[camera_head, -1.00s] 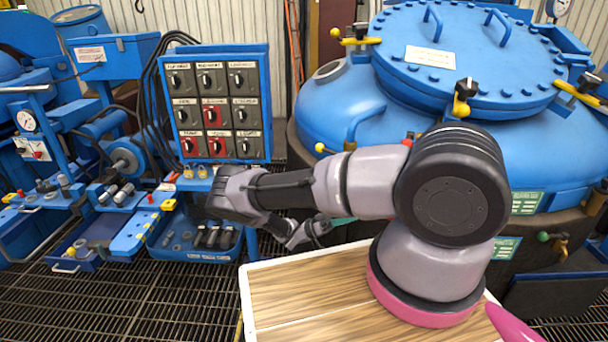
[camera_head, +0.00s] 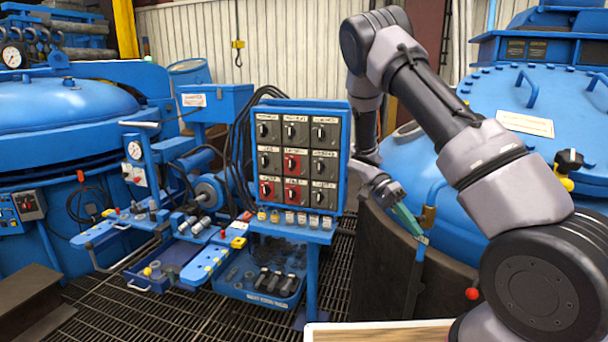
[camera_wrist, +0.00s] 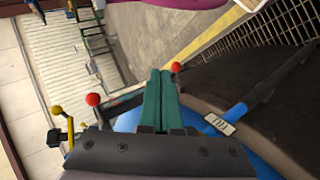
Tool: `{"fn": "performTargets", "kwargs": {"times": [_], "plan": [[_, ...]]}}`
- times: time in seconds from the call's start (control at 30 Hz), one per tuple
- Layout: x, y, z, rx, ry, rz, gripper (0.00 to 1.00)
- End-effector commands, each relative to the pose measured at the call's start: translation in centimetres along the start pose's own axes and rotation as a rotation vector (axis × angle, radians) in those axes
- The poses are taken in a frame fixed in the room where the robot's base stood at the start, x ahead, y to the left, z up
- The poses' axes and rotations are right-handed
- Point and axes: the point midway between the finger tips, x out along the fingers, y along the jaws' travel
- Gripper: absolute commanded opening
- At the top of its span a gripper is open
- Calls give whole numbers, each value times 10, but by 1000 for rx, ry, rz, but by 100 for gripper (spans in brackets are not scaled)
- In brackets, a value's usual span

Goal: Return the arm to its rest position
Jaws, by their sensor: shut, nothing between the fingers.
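My arm is raised and bent at the right of the head view, with its forearm hanging down beside the blue furnace vessel. My gripper (camera_head: 408,221) has green fingers pointing down and to the right, close in the picture to the vessel's dark outer wall. In the wrist view the green fingers of my gripper (camera_wrist: 160,82) lie side by side, shut with nothing between them. I cannot tell whether they touch the vessel.
A blue switch panel (camera_head: 296,158) stands left of my arm. Below it is a blue tool tray (camera_head: 262,292). The blue furnace vessel (camera_head: 515,145) fills the right. Red-knobbed levers (camera_wrist: 93,100) flank my fingers. Dark floor grating (camera_head: 105,320) is open at the lower left.

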Motion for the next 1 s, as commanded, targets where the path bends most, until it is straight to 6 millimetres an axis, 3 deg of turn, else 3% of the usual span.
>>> {"fn": "performTargets", "kwargs": {"times": [0.2, 0.5, 0.7, 1.0], "plan": [[-39, 56, 1, -172, -118, -286, 0], [-78, 138, 6, -366, -136, -697, 0], [-95, 196, 13, -455, -55, -965, 0], [-102, 277, 32, -520, 192, -1314, 0]]}}
